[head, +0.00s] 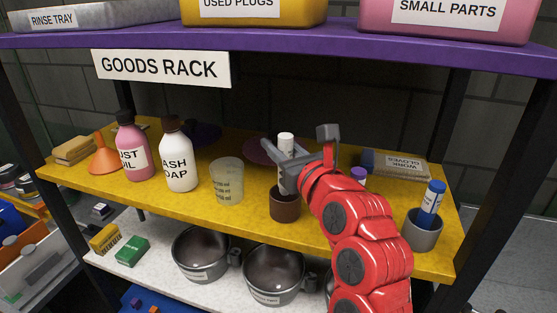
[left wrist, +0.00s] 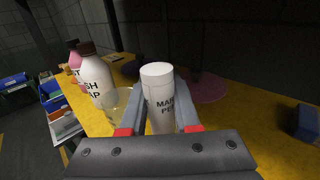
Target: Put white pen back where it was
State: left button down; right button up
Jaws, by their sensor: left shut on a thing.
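The white pen (head: 286,143) stands roughly upright in the jaws of my left gripper (head: 290,172), over the middle of the yellow shelf. In the left wrist view the pen (left wrist: 160,98) sits between the two fingers, its label facing the camera. A brown cup (head: 285,209) stands on the shelf directly below the gripper. The pen's lower end is hidden by the gripper, so I cannot tell whether it is inside the cup. My right gripper is not in view.
A measuring cup (head: 227,182), white soap bottle (head: 178,158) and pink bottle (head: 131,150) stand to the left. A grey cup (head: 422,234) holding a blue pen (head: 432,198) stands at right. A purple-capped pen (head: 358,174) is partly behind my arm. The purple shelf (head: 300,42) hangs above.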

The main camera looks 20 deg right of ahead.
pick_arm(q)
jog(key=shift+f+p, duration=0.9)
jog(key=shift+f, duration=1.25)
jog(key=shift+f, duration=0.1)
jog(key=shift+f+b, duration=0.15)
jog(key=shift+b, duration=0.15)
jog(key=c, duration=0.6)
grip_release()
jog(key=shift+c, duration=0.2)
